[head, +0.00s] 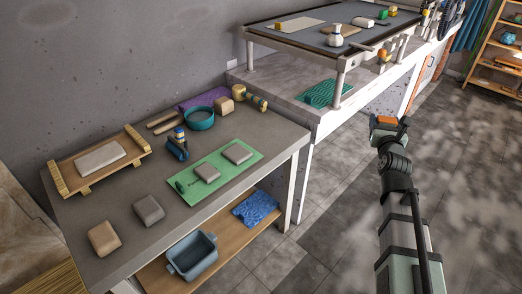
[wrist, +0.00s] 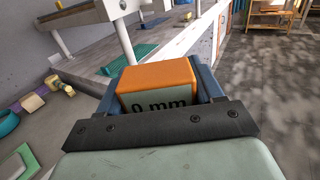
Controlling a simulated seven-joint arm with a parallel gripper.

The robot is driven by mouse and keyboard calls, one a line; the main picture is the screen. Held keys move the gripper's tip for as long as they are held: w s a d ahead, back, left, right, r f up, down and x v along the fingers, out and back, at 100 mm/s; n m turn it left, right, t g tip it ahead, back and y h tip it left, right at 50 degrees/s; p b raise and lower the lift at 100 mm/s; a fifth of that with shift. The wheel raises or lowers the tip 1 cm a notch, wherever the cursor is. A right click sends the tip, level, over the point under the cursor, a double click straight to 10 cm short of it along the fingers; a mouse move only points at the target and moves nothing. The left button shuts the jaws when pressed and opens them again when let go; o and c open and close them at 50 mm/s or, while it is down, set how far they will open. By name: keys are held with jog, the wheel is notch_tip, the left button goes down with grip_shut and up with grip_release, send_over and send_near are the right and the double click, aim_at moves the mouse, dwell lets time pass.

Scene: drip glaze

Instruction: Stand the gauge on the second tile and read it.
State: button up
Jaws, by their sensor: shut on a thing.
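My gripper (head: 388,126) is raised over the floor, to the right of the workbench and well away from the tiles. It is shut on the gauge (head: 386,119), an orange-topped block. In the wrist view the gauge (wrist: 158,78) sits between the dark blue jaws, and its pale face reads "0 mm". Two grey tiles lie on a green mat (head: 221,185): a nearer-left tile (head: 207,172) and a farther-right tile (head: 237,153). Two brownish-grey tiles, one in front (head: 104,238) and one behind (head: 149,210), lie on the bare bench. Another pale tile (head: 100,157) rests on a wooden stand.
The wooden stand (head: 130,160), a teal bowl (head: 200,119), a tan block (head: 223,105) and a blue-yellow object (head: 177,146) stand on the bench (head: 165,252). A raised dark table (head: 300,41) is behind. A blue bin (head: 191,257) sits on the lower shelf.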

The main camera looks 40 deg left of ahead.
jog(key=s+a+f+n+g+y, duration=0.1)
jog(key=s+a+n+g+y, duration=0.3)
jog(key=s+a, duration=0.75)
jog(key=s+a+f+n+g+y, duration=0.2)
jog(key=s+a+n+g, duration=0.3)
jog(key=a, duration=1.2)
jog(key=s+a+f+n+g+y, duration=0.1)
jog(key=s+a+n+g+y, duration=0.2)
jog(key=s+a+g, duration=0.85)
jog(key=shift+w+a+f+t, duration=0.35)
jog(key=shift+a+f+t, duration=0.35)
jog(key=shift+f, duration=0.95)
jog(key=shift+w+a+f+t, duration=0.35)
jog(key=shift+f+t, duration=0.65)
jog(key=shift+f, duration=0.6)
jog(key=shift+w+a+f+t, duration=0.3)
jog(key=shift+a+f+t, duration=0.4)
jog(key=shift+f, duration=0.95)
jog(key=shift+d+f, duration=0.1)
jog(key=shift+d, duration=0.05)
jog(key=o, duration=1.2)
